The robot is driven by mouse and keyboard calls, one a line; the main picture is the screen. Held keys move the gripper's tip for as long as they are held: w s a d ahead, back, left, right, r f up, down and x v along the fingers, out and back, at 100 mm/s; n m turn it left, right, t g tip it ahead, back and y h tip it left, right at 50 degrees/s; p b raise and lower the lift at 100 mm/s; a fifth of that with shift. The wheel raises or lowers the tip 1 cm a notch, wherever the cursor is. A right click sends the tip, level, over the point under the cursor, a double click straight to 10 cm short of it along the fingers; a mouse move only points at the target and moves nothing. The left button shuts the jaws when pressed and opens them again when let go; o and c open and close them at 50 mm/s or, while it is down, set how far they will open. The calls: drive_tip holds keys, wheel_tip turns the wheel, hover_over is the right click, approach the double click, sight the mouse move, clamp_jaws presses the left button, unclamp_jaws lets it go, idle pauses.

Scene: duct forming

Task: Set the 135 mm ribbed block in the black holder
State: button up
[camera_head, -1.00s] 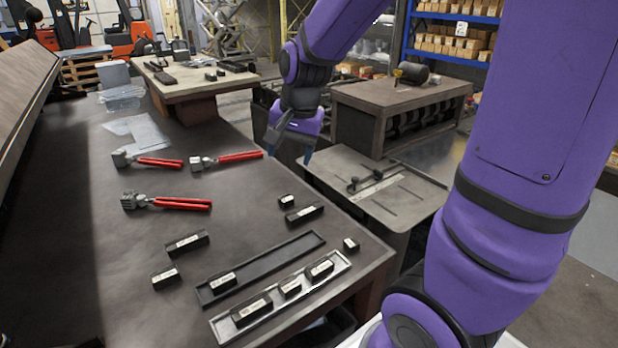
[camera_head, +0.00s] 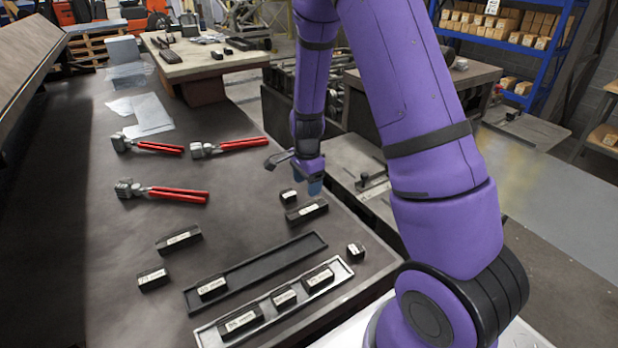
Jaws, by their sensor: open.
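The black holder (camera_head: 262,270) is a long, narrow black tray on the dark bench, with one black block (camera_head: 212,288) in its left end. Several loose black blocks with white labels lie around it: a longer one (camera_head: 306,212) and a short one (camera_head: 288,196) behind it, one (camera_head: 355,250) off its right end, and two at left, a longer one (camera_head: 178,239) and a shorter one (camera_head: 152,279). The labels are too small to read, so I cannot tell which is the 135 mm block. My gripper (camera_head: 294,175) is open and empty, above the bench's right edge, just behind the short block.
A light grey tray (camera_head: 262,318) with three blocks lies in front of the black holder. Red-handled tools (camera_head: 178,194) and clear sheets (camera_head: 150,118) lie farther back. A lower grey table (camera_head: 345,155) stands to the right. The bench's left middle is clear.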

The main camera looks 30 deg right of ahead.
sight(307, 207)
wheel_tip(307, 207, down, 9)
drive_tip(key=shift+r, duration=0.2)
idle(0.3)
clamp_jaws()
drive_tip(key=shift+r, duration=0.1)
wheel_tip(307, 207, up, 9)
idle(1.0)
